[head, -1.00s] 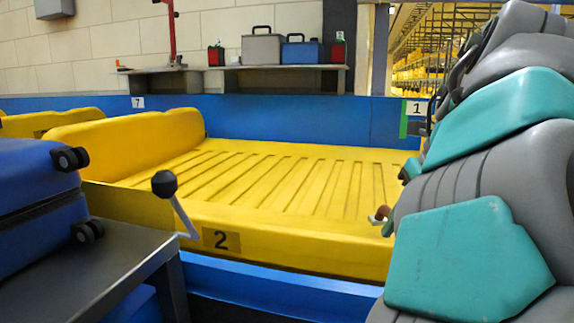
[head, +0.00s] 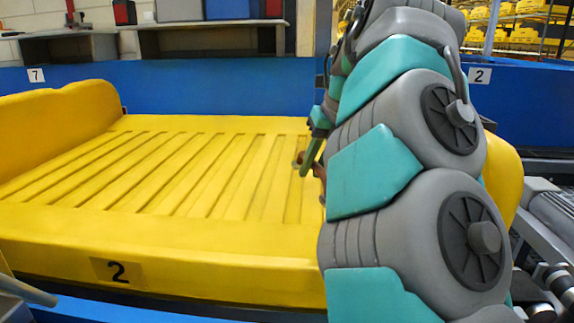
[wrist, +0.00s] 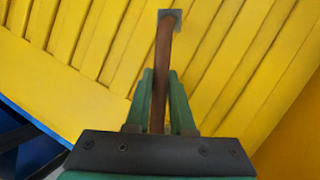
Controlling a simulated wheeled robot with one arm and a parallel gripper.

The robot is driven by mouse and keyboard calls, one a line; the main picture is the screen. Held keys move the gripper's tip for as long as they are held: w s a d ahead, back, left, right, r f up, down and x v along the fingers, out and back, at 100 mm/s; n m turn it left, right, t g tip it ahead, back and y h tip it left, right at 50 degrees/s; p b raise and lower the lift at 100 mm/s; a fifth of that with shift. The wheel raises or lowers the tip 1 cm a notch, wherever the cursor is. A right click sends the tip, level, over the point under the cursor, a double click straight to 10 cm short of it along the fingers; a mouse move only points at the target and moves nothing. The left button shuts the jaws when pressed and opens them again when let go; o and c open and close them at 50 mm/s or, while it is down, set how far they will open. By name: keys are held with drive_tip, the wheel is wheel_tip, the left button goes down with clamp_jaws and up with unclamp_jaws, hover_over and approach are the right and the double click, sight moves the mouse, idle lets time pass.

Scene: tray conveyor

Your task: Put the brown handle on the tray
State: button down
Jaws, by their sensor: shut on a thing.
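The brown handle (wrist: 163,48) is a thin curved bar with a grey metal end plate at its far tip. My gripper (wrist: 161,88) is shut on it between two green fingers in the wrist view. In the head view my gripper (head: 311,158) is partly hidden by my arm, with a bit of the brown handle (head: 297,160) beside it. The yellow tray (head: 130,238) is ribbed and marked 2. The handle is over the tray's right part; I cannot tell whether it touches the surface.
The tray's raised yellow end (head: 60,125) stands at the left. A blue conveyor wall (head: 215,90) runs behind, with a shelf (head: 210,25) beyond it. Metal rollers (head: 552,210) lie at the right. The tray's middle is empty.

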sight(297, 161)
drive_tip(key=w+a+p, duration=0.1)
drive_tip(key=w, duration=0.1)
drive_tip(key=w+a+p, duration=0.1)
drive_tip(key=w, duration=0.1)
drive_tip(key=w+a+p, duration=0.1)
drive_tip(key=w+a, duration=0.1)
drive_tip(key=w, duration=0.1)
drive_tip(key=shift+f, duration=2.15)
drive_tip(key=shift+f, duration=0.15)
drive_tip(key=c, duration=0.8)
unclamp_jaws()
drive_tip(key=shift+o, duration=0.2)
